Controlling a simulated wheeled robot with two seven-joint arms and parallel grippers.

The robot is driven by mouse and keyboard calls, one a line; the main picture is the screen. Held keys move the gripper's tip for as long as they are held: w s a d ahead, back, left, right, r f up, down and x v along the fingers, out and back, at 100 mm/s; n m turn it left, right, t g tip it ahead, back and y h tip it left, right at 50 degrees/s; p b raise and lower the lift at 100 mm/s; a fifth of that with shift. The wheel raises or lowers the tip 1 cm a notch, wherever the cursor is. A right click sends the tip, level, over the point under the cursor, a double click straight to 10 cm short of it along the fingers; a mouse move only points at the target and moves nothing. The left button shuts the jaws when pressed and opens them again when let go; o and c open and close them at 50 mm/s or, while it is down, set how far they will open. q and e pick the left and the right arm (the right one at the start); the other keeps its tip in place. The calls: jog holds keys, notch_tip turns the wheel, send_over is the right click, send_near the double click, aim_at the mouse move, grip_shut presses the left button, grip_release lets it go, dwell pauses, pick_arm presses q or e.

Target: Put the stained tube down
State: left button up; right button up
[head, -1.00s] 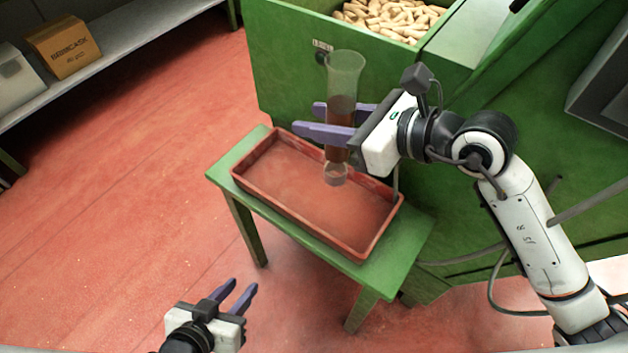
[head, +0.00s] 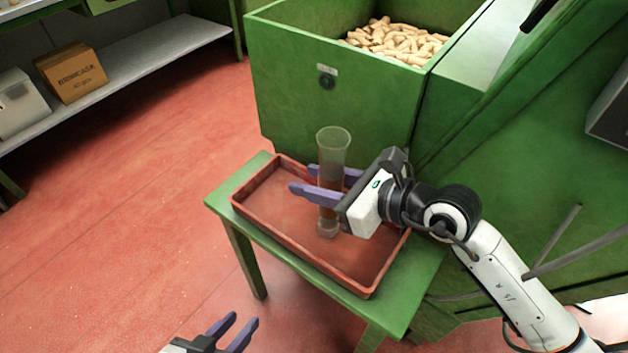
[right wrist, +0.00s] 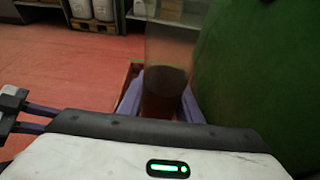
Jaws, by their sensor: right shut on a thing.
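The stained tube (head: 332,155) is a clear, tall cylinder with reddish-brown contents or staining in its lower part. It stands about upright over the red tray (head: 289,240). My right gripper (head: 302,178) is shut on it around its middle. The tube's foot shows just inside the tray area; I cannot tell whether it touches the tray floor. In the right wrist view the tube (right wrist: 168,55) rises between my two purple fingers, blurred and dark. My left gripper (head: 236,332) is open and empty at the lower edge of the head view, away from the tray.
The tray lies on a green stool (head: 237,233). A green bin (head: 300,85) holding many corks (head: 395,42) stands right behind it. A shelf (head: 150,55) with a cardboard box (head: 72,73) is at the far left. The tray's left part is bare.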

aim_at(341, 188)
jog(key=o, duration=1)
jog(key=shift+f, duration=0.1)
jog(key=shift+o, duration=0.2)
jog(key=p+v, duration=0.1)
jog(key=v, duration=0.6)
jog(key=shift+s+d+r, duration=0.15)
jog(key=shift+d+r, duration=0.05)
